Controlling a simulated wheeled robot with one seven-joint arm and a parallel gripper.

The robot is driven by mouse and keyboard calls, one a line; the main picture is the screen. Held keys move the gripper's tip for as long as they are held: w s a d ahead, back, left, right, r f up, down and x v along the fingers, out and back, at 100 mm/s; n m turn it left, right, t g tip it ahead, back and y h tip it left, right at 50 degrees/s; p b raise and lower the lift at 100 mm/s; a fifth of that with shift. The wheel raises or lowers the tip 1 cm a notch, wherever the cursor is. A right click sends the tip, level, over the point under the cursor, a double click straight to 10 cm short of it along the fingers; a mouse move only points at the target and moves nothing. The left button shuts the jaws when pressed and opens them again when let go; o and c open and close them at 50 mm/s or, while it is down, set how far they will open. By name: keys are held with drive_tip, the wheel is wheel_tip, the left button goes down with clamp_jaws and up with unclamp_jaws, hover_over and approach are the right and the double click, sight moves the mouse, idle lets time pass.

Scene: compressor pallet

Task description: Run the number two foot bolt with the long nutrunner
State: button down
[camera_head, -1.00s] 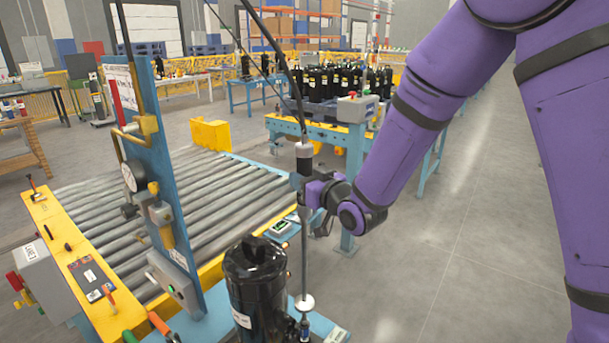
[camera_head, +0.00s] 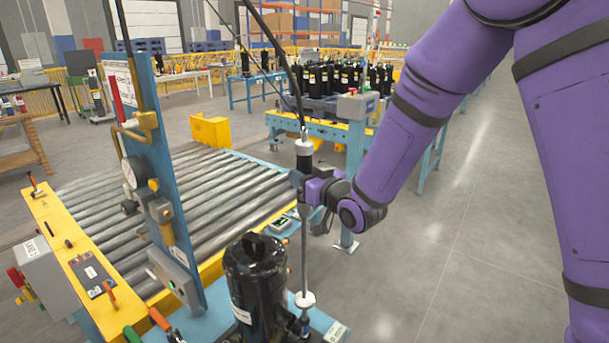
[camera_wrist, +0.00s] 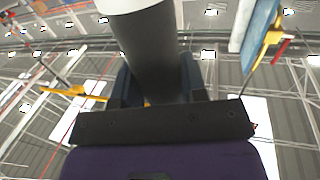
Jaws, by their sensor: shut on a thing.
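The long nutrunner hangs upright from a cable, with a dark and pale body (camera_head: 303,155) and a long thin grey shaft (camera_head: 304,250). My gripper (camera_head: 304,185) is shut on the nutrunner's body; in the wrist view the body (camera_wrist: 155,55) rises between the fingers. A white disc (camera_head: 305,299) sits low on the shaft. Below it, the shaft's lower end is beside the right side of the black compressor (camera_head: 256,285), near its foot. The foot bolt itself cannot be made out, nor whether the socket is seated on it.
The compressor stands on a blue pallet (camera_head: 318,318). A blue post (camera_head: 157,180) with gauge and valves stands left of it. A roller conveyor (camera_head: 180,215) lies behind. A blue table (camera_head: 320,130) holds several black compressors. Floor at the right is clear.

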drive_tip(key=shift+f, duration=1.5)
idle(2.0)
